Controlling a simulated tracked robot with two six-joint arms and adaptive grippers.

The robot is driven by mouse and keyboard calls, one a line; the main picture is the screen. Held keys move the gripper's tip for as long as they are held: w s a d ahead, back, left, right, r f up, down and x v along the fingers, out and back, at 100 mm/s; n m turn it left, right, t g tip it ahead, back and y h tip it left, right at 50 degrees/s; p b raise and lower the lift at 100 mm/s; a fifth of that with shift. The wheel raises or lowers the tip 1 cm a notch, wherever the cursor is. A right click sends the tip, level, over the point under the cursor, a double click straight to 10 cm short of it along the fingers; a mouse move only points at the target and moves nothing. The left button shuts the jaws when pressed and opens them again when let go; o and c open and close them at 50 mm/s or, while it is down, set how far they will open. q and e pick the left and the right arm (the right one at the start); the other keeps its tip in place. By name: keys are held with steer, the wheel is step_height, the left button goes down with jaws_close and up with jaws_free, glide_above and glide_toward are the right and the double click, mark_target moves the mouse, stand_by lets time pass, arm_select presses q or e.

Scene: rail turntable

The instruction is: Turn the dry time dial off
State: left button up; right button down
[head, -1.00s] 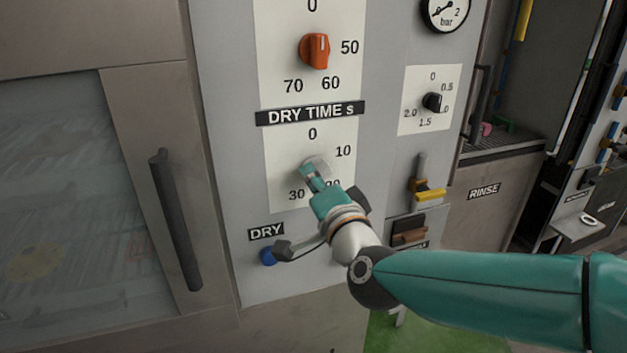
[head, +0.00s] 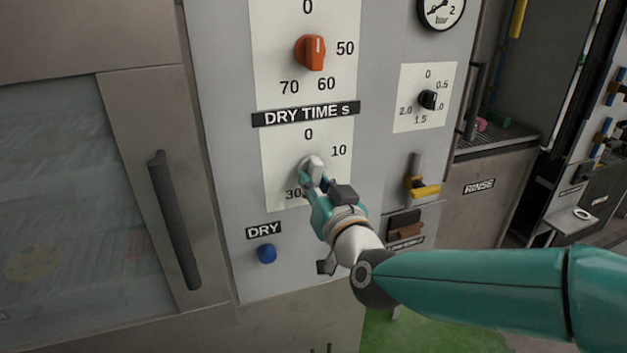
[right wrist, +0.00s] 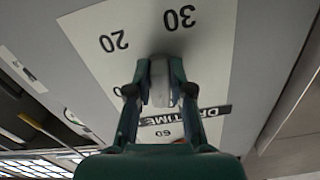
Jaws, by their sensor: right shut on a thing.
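The dry time dial (head: 314,167) is a pale grey knob on a white scale plate (head: 276,168), under the "DRY TIME s" label (head: 305,114). Its scale shows 0 at the top, 10 at the right and 30 at the lower left; the 20 is covered by my gripper in the head view. My right gripper (head: 314,181) is shut on the knob. In the right wrist view the knob (right wrist: 160,82) sits between both fingers, with 20 and 30 visible beside it. The knob's body looks near upright in the head view, but its exact setting is unclear. My left gripper is not in view.
An orange dial (head: 311,52) sits above. A blue DRY button (head: 267,254) is below left, and a small black dial (head: 428,100) and yellow-handled lever (head: 424,188) are to the right. A cabinet door handle (head: 174,220) stands out at left.

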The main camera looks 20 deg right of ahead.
steer(key=shift+f+n, duration=0.45)
steer(key=shift+n, duration=0.65)
steer(key=c, duration=1)
jaws_free()
steer(key=shift+d+r, duration=0.1)
steer(key=shift+c, duration=0.2)
steer(key=shift+r, duration=0.1)
steer(key=s, duration=1.2)
steer(key=shift+d, duration=0.25)
